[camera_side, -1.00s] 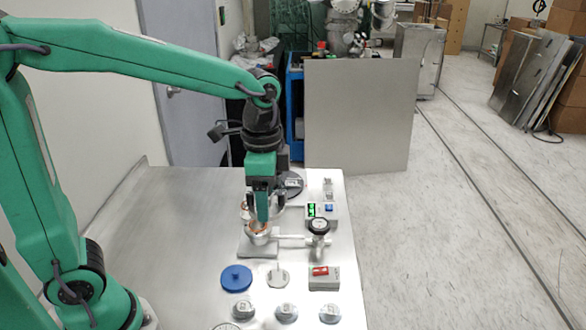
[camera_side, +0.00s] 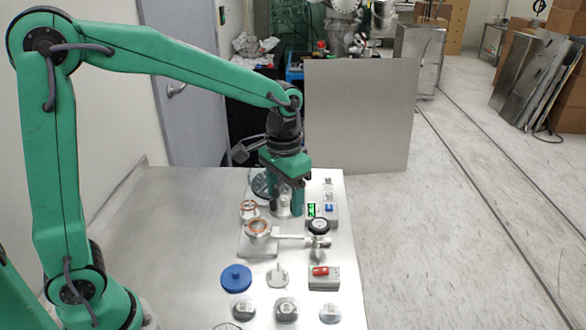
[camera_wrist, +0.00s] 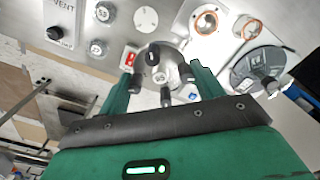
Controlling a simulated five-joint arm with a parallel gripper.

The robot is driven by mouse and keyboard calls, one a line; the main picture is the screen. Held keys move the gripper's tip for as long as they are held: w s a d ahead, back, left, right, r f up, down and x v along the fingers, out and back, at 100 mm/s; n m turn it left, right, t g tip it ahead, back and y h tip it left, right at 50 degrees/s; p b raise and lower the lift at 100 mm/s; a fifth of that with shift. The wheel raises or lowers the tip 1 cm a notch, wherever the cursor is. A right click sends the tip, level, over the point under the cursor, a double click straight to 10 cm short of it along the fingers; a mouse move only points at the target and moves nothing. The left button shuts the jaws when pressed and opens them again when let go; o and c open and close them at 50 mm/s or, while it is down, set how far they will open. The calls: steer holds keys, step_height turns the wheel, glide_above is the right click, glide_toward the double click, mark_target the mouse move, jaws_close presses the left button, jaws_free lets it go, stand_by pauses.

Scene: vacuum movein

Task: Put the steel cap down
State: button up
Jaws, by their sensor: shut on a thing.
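My gripper (camera_side: 285,212) points down over the steel table and is shut on the steel cap (camera_side: 283,205), which shows as grey metal between the two green fingers. In the wrist view the cap (camera_wrist: 171,59) is a round steel disc with dark knobs, between my fingers (camera_wrist: 163,72). The fingers partly hide it in the side view. The gripper is behind and to the right of an open steel port (camera_side: 258,229) with a copper-coloured ring. I cannot tell whether the cap touches the table.
A second copper-coloured ring (camera_side: 249,210) and a dark labelled disc (camera_side: 260,184) lie left of my gripper. A green-display box (camera_side: 322,211) stands close on its right.

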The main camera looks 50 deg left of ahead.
steer(key=w+a+f+n, duration=0.2)
steer(key=w+f+n, duration=0.3)
steer(key=n, duration=0.5)
steer(key=shift+w+f, duration=0.3)
steer(key=shift+w, duration=0.35)
steer(key=w+a+f, duration=0.1)
steer(key=a+f, duration=0.1)
steer(key=a, duration=0.1)
steer(key=w+a+f, duration=0.2)
steer(key=a, duration=0.2)
steer(key=w+a+f, duration=0.1)
steer(key=a+f, duration=0.2)
steer(key=shift+w+a, duration=0.3)
steer(key=shift+w, duration=0.05)
steer(key=shift+f, duration=2)
steer(key=shift+f, duration=0.1)
